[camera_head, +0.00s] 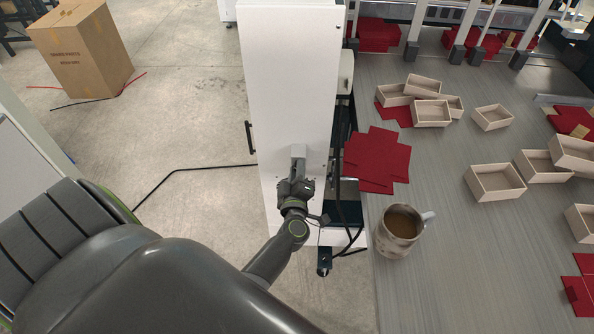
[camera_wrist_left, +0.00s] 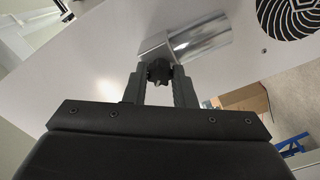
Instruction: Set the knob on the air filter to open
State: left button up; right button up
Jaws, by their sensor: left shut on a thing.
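In the left wrist view, the air filter (camera_wrist_left: 200,42) is a clear, shiny cylinder beside a grey metal block on a white machine panel. Its small black knob (camera_wrist_left: 158,70) sits at the block, between my left fingertips. My left gripper (camera_wrist_left: 160,82) is shut on the knob, with one finger on each side. The knob's marking cannot be read. In the head view, my left gripper (camera_head: 297,172) reaches the front of the white machine cabinet (camera_head: 290,80); the knob is hidden there by the gripper. My right gripper is not in view.
A round fan grille (camera_wrist_left: 290,17) is on the panel near the filter. Black cables hang right of my left arm. A mug (camera_head: 399,230) stands on the grey table (camera_head: 440,290), with red card blanks and several small open boxes. Floor left of the cabinet is mostly clear.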

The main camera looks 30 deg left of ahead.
pick_arm(q)
jog(key=shift+f+n+b, duration=0.1)
jog(key=shift+n+b, duration=0.95)
jog(key=shift+n, duration=3.55)
jog(key=o, duration=1)
